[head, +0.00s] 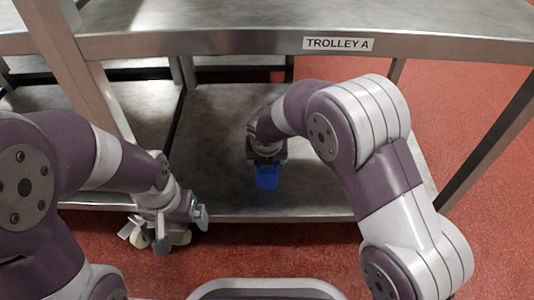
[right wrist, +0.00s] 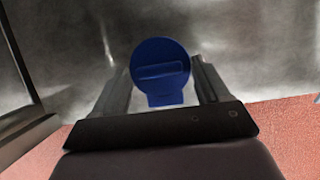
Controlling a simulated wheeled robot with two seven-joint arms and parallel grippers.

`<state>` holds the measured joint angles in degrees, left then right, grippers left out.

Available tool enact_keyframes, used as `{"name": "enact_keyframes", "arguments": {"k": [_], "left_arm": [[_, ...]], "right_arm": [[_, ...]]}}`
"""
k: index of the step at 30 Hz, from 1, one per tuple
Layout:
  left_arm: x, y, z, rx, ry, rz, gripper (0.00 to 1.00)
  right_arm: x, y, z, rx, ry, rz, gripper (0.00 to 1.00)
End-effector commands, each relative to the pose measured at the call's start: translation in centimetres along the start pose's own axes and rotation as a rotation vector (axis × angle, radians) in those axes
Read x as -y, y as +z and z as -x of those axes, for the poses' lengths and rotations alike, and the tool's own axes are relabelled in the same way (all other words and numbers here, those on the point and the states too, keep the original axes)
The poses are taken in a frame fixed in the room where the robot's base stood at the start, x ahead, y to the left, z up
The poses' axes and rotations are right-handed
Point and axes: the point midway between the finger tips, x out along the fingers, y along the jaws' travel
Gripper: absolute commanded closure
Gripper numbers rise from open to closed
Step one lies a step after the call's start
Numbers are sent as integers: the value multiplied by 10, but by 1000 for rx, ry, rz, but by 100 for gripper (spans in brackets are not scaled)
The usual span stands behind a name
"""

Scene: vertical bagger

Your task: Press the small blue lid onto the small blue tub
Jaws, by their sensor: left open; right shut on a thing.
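A small blue round piece with a raised bar across its face, which looks like the small blue lid (right wrist: 160,52), sits between the fingers of my right gripper (right wrist: 161,72) in the right wrist view. In the head view the same blue piece (head: 267,179) shows below my right gripper (head: 267,161), over the trolley's lower shelf. The right gripper is shut on it. I cannot make out a separate small blue tub; whether one is under the lid is hidden. My left gripper (head: 182,214) is open and empty, near the front edge of the lower shelf.
The metal trolley's upper shelf (head: 200,42), labelled TROLLEY A (head: 338,44), runs above the lower shelf (head: 215,135). An upright post (head: 490,135) stands at the right. The visible lower shelf around the right gripper is bare. Red floor (head: 445,100) lies around the trolley.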

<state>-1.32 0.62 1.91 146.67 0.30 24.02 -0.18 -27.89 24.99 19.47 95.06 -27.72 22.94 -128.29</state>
Motion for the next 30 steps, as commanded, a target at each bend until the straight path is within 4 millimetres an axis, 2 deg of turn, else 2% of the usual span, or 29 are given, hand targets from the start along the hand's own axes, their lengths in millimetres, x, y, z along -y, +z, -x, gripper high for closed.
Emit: {"name": "enact_keyframes", "arguments": {"k": [30], "left_arm": [[0,0,-2,0,0,0,3]], "right_arm": [[0,-3,-8,1,0,0,54]]}}
